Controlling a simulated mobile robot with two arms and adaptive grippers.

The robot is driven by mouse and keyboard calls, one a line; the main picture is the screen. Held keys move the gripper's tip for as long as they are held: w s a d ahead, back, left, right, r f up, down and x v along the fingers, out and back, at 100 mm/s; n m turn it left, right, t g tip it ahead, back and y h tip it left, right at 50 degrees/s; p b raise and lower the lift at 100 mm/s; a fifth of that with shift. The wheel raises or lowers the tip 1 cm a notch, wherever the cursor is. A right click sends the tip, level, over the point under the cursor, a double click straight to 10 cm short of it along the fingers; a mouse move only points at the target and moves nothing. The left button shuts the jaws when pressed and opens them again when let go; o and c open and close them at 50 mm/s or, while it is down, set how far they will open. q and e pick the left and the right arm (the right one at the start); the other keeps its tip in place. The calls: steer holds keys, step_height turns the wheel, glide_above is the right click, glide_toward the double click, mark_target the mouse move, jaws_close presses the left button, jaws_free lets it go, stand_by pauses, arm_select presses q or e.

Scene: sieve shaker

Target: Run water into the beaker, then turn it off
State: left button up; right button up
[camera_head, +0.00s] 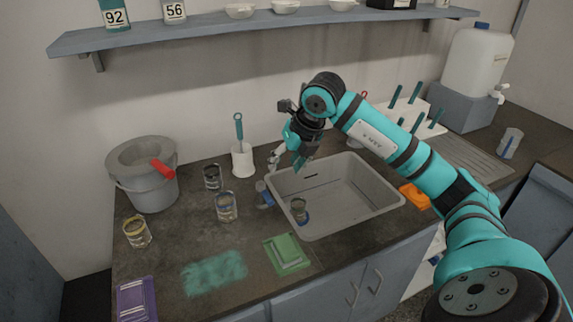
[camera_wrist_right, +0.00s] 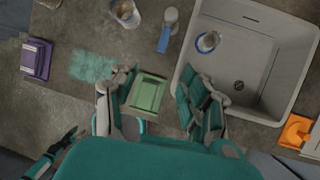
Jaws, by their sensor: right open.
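A clear beaker with a blue band (camera_head: 300,211) stands in the left part of the sink (camera_head: 375,207); it also shows in the right wrist view (camera_wrist_right: 208,42). I cannot tell whether it holds water, and no stream shows. A tap with a blue lever (camera_head: 264,196) stands at the sink's left rim; the lever also shows in the right wrist view (camera_wrist_right: 164,40). My right gripper (camera_head: 301,163) is above the sink's back left side, open and empty, its fingers (camera_wrist_right: 160,105) apart. A dark and teal part at the wrist view's lower left may be my left gripper.
Several glass beakers (camera_head: 227,207) stand on the counter left of the sink. A grey bucket (camera_head: 143,176) with a red handle, a green pad (camera_head: 286,254) and a purple pad (camera_head: 137,300) are there too. A shelf (camera_head: 260,25) hangs above.

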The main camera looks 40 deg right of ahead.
mark_target(269, 197)
steer(key=p+x, duration=0.1)
steer(key=x, duration=1)
steer(key=p+x, duration=0.1)
steer(key=x, duration=0.5)
steer(key=shift+s+d+f+p, duration=0.1)
steer(key=shift+d+f+p, duration=0.1)
steer(key=shift+d+p, duration=0.15)
jaws_close()
